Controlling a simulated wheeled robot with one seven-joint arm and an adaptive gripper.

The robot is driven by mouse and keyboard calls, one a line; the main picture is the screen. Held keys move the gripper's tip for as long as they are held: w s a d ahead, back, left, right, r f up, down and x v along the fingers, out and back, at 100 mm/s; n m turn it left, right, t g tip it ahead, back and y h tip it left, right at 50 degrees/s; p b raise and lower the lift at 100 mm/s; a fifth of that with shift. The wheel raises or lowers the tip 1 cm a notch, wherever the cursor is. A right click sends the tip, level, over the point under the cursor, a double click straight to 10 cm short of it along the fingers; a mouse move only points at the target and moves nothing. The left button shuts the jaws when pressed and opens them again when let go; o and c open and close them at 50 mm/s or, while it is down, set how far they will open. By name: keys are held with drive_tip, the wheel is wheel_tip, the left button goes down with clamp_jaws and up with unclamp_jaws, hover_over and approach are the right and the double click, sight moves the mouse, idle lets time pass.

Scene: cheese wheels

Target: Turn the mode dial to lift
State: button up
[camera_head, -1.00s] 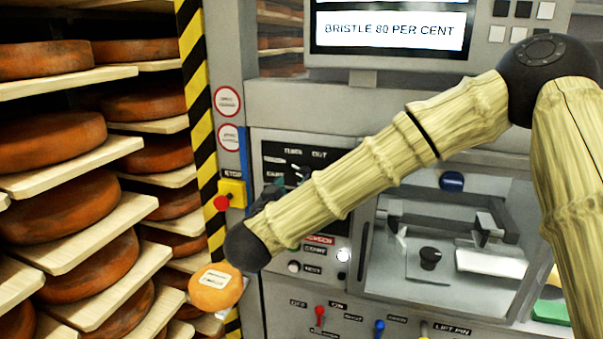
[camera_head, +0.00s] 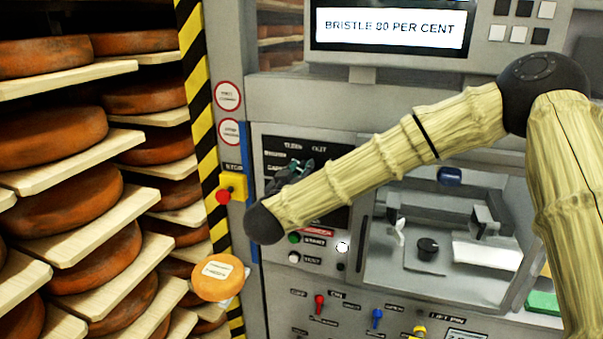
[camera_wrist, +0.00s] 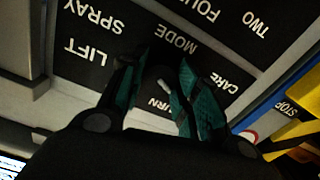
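My gripper (camera_head: 292,172) is at the black label panel (camera_head: 318,160) on the machine front, partly behind my forearm. In the wrist view its two teal fingers (camera_wrist: 163,62) stand apart, one on each side of a dark round dial with a pale pointer mark (camera_wrist: 164,86). The word MODE is printed close by, upside down. The LIFT label (camera_wrist: 84,48) is at the left, beside SPRAY; CARE and a partly covered word ending in URN are on the right. Whether the fingers touch the dial is not clear. The dial is hidden in the head view.
A yellow box with a red stop button (camera_head: 223,196) is left of the panel. Start and test buttons (camera_head: 294,239) sit below. A screen (camera_head: 390,27) reads BRISTLE 80 PER CENT. Cheese shelves (camera_head: 90,150) fill the left; an orange tagged disc (camera_head: 218,277) is lower left.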

drive_tip(key=c, duration=0.4)
drive_tip(key=shift+o, duration=0.2)
drive_tip(key=shift+f+b, duration=0.1)
drive_tip(key=shift+b, duration=0.2)
drive_tip(key=m+b, duration=2.6)
drive_tip(key=b, duration=0.8)
drive_tip(key=shift+a+f, duration=0.1)
drive_tip(key=shift+m+b, duration=0.4)
drive_tip(key=shift+m, duration=0.1)
